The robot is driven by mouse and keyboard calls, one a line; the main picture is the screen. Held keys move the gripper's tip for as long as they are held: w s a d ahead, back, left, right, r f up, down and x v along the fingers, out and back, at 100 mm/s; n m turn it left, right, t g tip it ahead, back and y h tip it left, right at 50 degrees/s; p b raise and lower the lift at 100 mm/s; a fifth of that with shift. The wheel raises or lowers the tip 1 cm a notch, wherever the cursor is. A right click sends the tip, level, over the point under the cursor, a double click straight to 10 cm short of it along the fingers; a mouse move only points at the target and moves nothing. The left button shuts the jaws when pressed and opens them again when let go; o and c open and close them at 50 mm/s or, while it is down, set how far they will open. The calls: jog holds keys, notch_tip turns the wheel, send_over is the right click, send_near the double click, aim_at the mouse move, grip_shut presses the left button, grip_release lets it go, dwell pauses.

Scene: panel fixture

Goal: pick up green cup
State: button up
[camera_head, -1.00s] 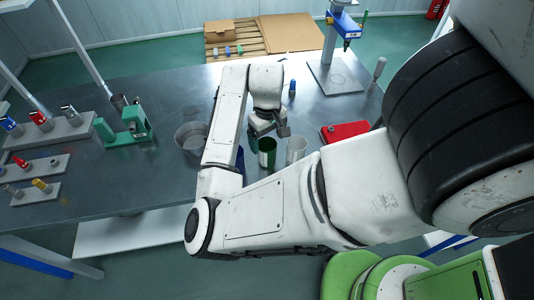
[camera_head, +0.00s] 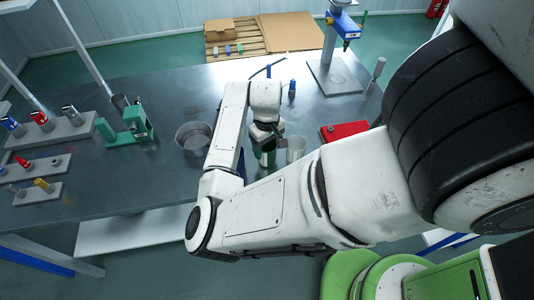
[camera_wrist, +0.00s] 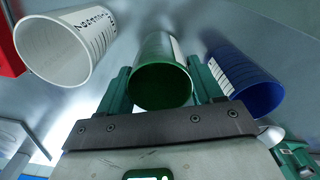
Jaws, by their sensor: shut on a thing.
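The green cup (camera_wrist: 161,85) stands between the two green fingers of my gripper (camera_wrist: 162,88) in the wrist view, with a finger against each side. My gripper is shut on it. In the head view the green cup (camera_head: 267,158) shows just below my gripper (camera_head: 266,138), partly hidden by it. I cannot tell whether the cup still touches the table.
A white cup (camera_wrist: 66,48) and a blue cup (camera_wrist: 243,80) stand close on either side of the green cup. In the head view a grey metal bowl (camera_head: 193,138) is to the left and a red box (camera_head: 345,131) to the right on the table (camera_head: 160,180).

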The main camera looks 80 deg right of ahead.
jog(key=c, duration=0.3)
jog(key=shift+r, duration=0.1)
